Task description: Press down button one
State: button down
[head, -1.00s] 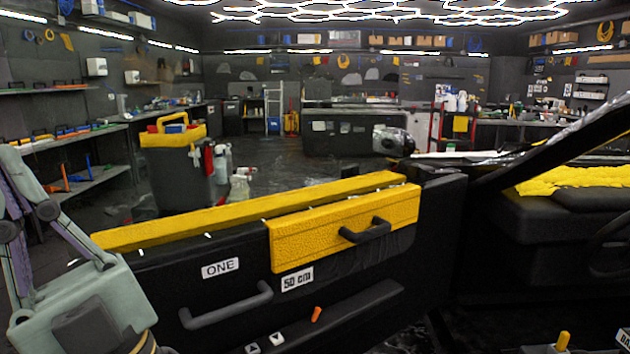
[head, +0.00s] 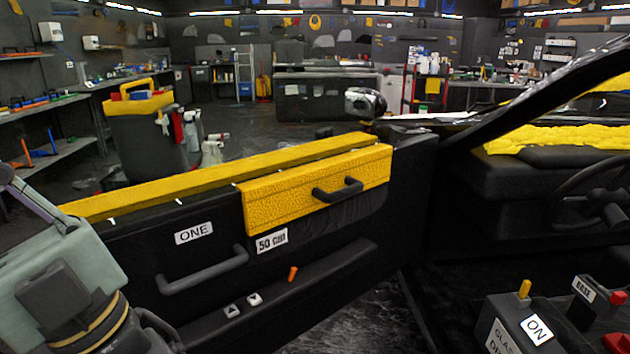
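The open black car door carries a white label "ONE" (head: 194,232). Below the label and the grab handle, two small window buttons sit on the door's armrest ledge. The left button (head: 231,310) shows an up triangle, and the right button (head: 254,299) appears to show a down triangle. Both are uncovered. My gripper (head: 62,265) shows only in part at the lower left edge, left of the buttons and apart from them. Its fingertips are out of frame, so its opening cannot be told.
The black door (head: 215,205) has a grab handle (head: 205,270), a yellow panel with a handle (head: 315,190), a "50 cm" label and an orange lever (head: 293,273). A control box labelled "ON" (head: 525,325) is at lower right. A bin (head: 145,140) and spray bottles stand behind.

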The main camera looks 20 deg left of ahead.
aim_at(231, 311)
jog(key=j+z, duration=0.85)
jog(key=k+j+z, duration=0.15)
jog(key=j+z, duration=0.25)
jog(key=k+u, duration=0.35)
jog(key=k+j+u, duration=0.1)
jog(key=k+u, duration=0.2)
jog(key=k, duration=0.2)
jog(key=k+j+u, duration=0.2)
jog(key=k+u, duration=0.15)
jog(key=k, duration=0.1)
